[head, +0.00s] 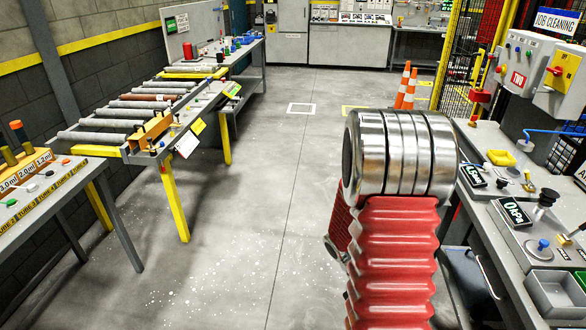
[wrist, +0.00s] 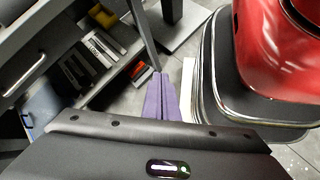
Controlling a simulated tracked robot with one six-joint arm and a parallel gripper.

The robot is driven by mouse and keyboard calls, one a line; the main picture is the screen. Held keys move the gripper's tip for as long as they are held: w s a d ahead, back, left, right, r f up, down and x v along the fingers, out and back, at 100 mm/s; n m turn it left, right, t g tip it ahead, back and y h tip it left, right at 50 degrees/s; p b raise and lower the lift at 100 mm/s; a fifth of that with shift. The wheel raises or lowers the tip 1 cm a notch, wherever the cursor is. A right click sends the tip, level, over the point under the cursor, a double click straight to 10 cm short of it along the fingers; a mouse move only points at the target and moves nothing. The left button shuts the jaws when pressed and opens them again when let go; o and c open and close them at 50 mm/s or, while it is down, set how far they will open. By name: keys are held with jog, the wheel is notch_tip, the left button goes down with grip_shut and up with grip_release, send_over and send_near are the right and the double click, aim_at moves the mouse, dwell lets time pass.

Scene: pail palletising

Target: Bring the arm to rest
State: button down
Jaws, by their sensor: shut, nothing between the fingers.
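My gripper (wrist: 161,78) shows in the wrist view, with its two purple fingers pressed together and nothing between them. It hangs over the floor, beside a dark bench with a shelf on the left. In the head view my arm's red ribbed sleeve and steel rings stand at the right of centre. The fingers are not visible in the head view.
A roller conveyor (head: 143,113) runs along the left, with a table (head: 72,190) nearer. A workbench (head: 510,225) with gauges and bins lines the right. Orange cones (head: 405,88) stand behind my arm. The middle floor (head: 270,190) is clear.

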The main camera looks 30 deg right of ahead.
jog(key=w+a+r+m+t+y, duration=0.1)
jog(key=w+a+r+t, duration=0.35)
jog(key=a+r, duration=0.2)
jog(key=w+a+r+m+t, duration=0.1)
jog(key=w+a+r+t, duration=0.2)
jog(key=w+a+r, duration=0.4)
jog(key=a+r+n+t+y, duration=0.1)
jog(key=a+r+n+t, duration=0.1)
jog(key=a+r+t, duration=0.4)
jog(key=a+r, duration=0.5)
jog(key=a, duration=0.2)
jog(key=shift+s+a+r+n+t+y, duration=0.2)
jog(key=shift+s+r+n+t+y, duration=0.1)
jog(key=shift+s+n+t, duration=0.1)
jog(key=shift+f, duration=0.1)
jog(key=shift+d, duration=0.1)
